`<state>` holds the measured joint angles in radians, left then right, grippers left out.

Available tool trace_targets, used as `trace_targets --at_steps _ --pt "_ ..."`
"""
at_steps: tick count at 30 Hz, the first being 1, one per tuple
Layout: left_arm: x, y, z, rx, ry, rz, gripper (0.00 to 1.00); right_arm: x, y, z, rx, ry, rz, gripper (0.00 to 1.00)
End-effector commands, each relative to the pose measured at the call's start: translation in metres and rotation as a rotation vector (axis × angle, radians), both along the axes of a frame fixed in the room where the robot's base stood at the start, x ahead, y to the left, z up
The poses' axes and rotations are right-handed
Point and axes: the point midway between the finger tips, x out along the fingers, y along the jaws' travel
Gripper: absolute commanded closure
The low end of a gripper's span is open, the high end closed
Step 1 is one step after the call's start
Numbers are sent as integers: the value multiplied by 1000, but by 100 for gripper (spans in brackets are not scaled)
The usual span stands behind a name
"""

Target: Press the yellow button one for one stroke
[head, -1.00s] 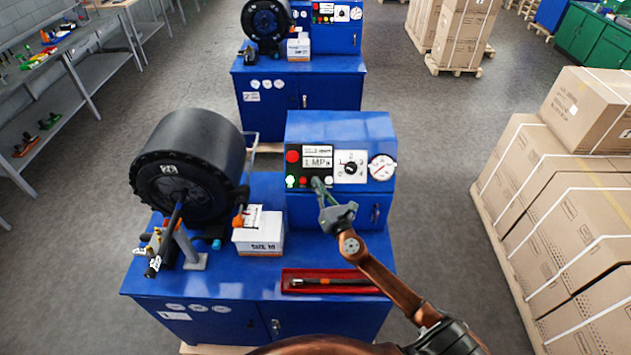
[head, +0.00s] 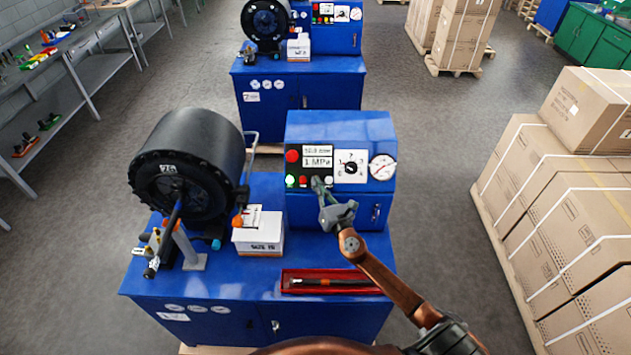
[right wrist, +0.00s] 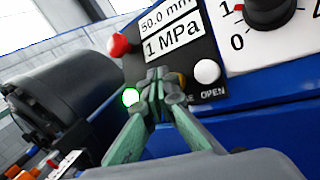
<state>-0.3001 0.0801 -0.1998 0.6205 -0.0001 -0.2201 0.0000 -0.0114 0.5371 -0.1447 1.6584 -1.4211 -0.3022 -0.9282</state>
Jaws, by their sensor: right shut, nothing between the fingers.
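My right gripper (head: 317,182) is shut and empty, its fingertips at the lower button row of the near machine's control panel (head: 317,160). In the right wrist view the right gripper (right wrist: 159,76) covers most of the yellow button (right wrist: 182,78); only a small amber edge shows beside the fingertips. I cannot tell whether the fingertips touch it. A white button (right wrist: 207,71) sits to its right above the word OPEN. A lit green button (right wrist: 130,96) is to the left, and a red knob (right wrist: 119,46) is above. The display (right wrist: 170,33) reads 50.0 mm and 1 MPa. My left gripper is not in view.
A black crimping head (head: 190,170) stands left on the blue bench. A white box (head: 258,237) and a red tray (head: 287,281) with a dark tool lie in front of the panel. A dial and gauge (head: 382,167) are right of the display. Stacked cartons (head: 570,210) stand right.

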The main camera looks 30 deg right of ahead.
Motion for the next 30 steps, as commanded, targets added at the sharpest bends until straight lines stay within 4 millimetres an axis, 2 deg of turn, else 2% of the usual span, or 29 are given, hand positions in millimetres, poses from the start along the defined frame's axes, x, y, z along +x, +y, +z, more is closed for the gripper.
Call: trace_targets --at_steps 30 --pt "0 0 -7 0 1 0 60 6 -4 -5 0 0 0 100"
